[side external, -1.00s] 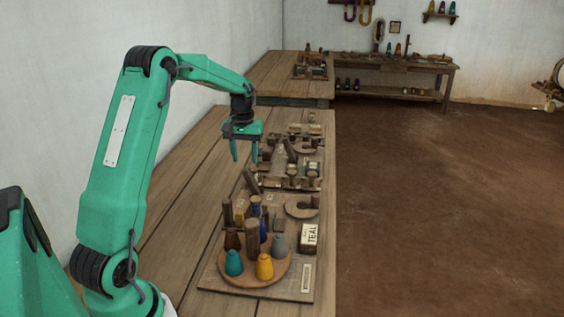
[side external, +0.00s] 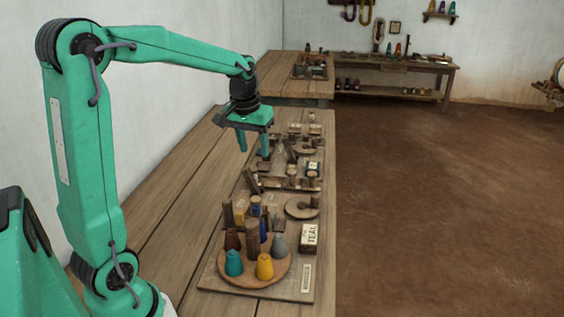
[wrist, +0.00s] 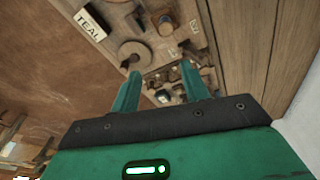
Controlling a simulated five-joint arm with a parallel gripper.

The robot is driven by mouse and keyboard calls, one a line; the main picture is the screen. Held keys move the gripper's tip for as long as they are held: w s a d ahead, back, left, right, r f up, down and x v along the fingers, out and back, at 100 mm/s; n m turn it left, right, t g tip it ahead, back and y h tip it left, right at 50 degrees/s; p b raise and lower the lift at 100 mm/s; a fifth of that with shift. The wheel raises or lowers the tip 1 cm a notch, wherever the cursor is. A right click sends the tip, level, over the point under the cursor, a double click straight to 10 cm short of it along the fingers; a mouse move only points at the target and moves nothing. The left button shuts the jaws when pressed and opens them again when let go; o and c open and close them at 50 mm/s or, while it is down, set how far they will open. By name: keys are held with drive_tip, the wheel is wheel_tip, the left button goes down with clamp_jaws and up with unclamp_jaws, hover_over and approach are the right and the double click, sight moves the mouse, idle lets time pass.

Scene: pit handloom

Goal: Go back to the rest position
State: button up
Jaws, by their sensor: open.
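My green gripper (side external: 254,147) is open and empty, with its fingers pointing down above the long wooden bench (side external: 180,215). It hangs over the wooden fittings in the middle of the bench, apart from them. In the wrist view my gripper (wrist: 162,85) shows two spread fingers with nothing between them. My arm is bent at a high elbow at the left, with the forearm reaching right.
A round wooden tray (side external: 283,276) holds several coloured cones, including a teal cone (side external: 233,263) and a yellow cone (side external: 265,267). A TEAL block (side external: 309,238) stands beside it. The bench's left side is bare. A second table (side external: 268,72) stands behind.

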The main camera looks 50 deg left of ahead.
drive_tip(key=s+d+r+m+t, duration=0.1)
drive_tip(key=s+d+m+t, duration=0.2)
drive_tip(key=s+d, duration=1.2)
drive_tip(key=s+m, duration=0.2)
drive_tip(key=shift+r+m+t+h, duration=0.25)
drive_tip(key=shift+m+t+h, duration=0.15)
